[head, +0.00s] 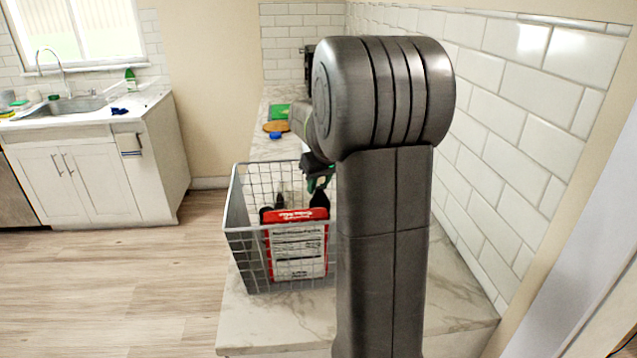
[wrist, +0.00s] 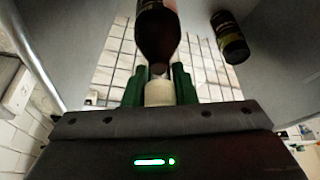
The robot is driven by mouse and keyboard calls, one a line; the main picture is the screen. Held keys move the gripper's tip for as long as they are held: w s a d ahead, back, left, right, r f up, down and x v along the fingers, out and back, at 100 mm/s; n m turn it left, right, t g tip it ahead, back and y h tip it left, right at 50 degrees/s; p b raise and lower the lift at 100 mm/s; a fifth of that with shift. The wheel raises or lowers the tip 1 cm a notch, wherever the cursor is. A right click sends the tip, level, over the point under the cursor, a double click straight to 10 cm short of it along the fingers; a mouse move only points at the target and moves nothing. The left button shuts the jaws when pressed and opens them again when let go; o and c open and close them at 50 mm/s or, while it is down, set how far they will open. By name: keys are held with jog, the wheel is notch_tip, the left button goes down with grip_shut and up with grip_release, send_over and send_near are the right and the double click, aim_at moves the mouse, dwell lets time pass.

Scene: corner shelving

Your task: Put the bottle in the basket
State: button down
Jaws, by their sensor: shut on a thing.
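My gripper (head: 319,178) is over the right rear part of the wire basket (head: 232,228). In the wrist view its green fingers (wrist: 158,75) are shut on a dark bottle (wrist: 157,35), its narrow end between them and its body pointing away. In the head view a dark bottle shape (head: 319,201) shows just below the fingers, within the basket's outline. I cannot tell whether it touches the basket floor. A second dark bottle (wrist: 230,36) with a yellowish label shows in the wrist view, apart from the held one. My arm hides the basket's right side in the head view.
A red and white package (head: 298,245) stands in the front of the basket. The basket sits on a marble counter (head: 280,325) beside a tiled wall (head: 500,140). A round brown board (head: 276,126) and a blue item (head: 276,136) lie farther back. A sink (head: 72,105) is at far left.

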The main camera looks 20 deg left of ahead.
jog(key=c, duration=1.2)
grip_release()
jog(key=shift+f, duration=0.1)
jog(key=shift+d+r, duration=0.1)
jog(key=shift+r, duration=0.45)
jog(key=v, duration=1.1)
jog(key=shift+r+b, duration=0.1)
jog(key=shift+b, duration=0.2)
